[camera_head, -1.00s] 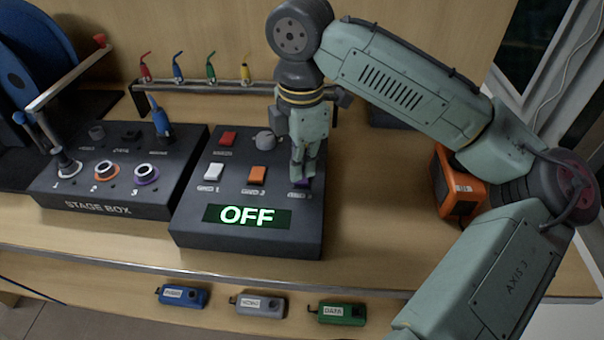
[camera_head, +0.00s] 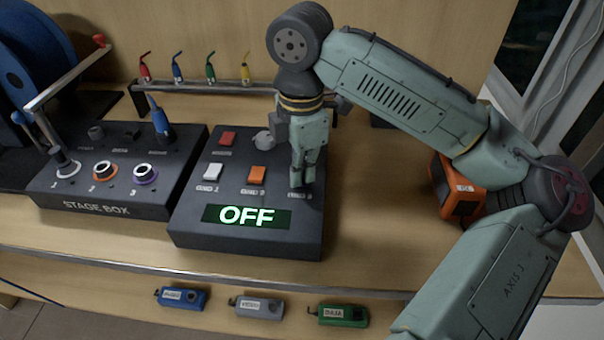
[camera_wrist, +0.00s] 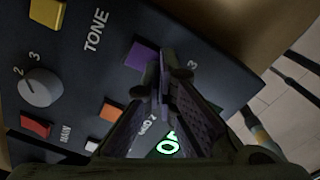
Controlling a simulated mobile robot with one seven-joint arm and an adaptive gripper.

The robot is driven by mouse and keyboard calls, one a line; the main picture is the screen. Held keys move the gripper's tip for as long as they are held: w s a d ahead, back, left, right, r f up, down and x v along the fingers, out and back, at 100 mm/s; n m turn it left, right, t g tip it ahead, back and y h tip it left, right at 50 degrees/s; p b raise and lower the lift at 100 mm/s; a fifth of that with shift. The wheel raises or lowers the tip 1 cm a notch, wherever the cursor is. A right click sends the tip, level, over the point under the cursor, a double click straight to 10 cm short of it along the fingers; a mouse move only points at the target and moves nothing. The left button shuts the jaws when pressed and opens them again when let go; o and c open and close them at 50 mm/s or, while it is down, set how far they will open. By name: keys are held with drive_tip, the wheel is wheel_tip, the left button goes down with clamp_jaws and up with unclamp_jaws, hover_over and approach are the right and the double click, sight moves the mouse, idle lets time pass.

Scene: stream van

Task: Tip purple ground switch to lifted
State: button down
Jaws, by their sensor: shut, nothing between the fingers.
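The purple ground switch (camera_wrist: 138,55) shows in the wrist view as a small rocker on the dark switch box (camera_head: 200,232). My gripper (camera_head: 300,184) is shut and empty, pointing down over the right rocker position. In the wrist view my gripper's fingertips (camera_wrist: 162,68) are together right beside the purple rocker and overlap its edge. I cannot tell whether they touch it. In the head view my fingers hide the purple rocker. The display (camera_head: 246,216) reads OFF in green.
A white rocker (camera_head: 212,172) and an orange rocker (camera_head: 257,174) sit left of my fingers. Behind them are a red rocker (camera_head: 228,138) and a grey knob (camera_head: 264,139). The stage box (camera_head: 105,205) stands to the left.

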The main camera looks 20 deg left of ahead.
wheel_tip(320, 180, up, 7)
drive_tip(key=p, duration=0.7)
idle(0.6)
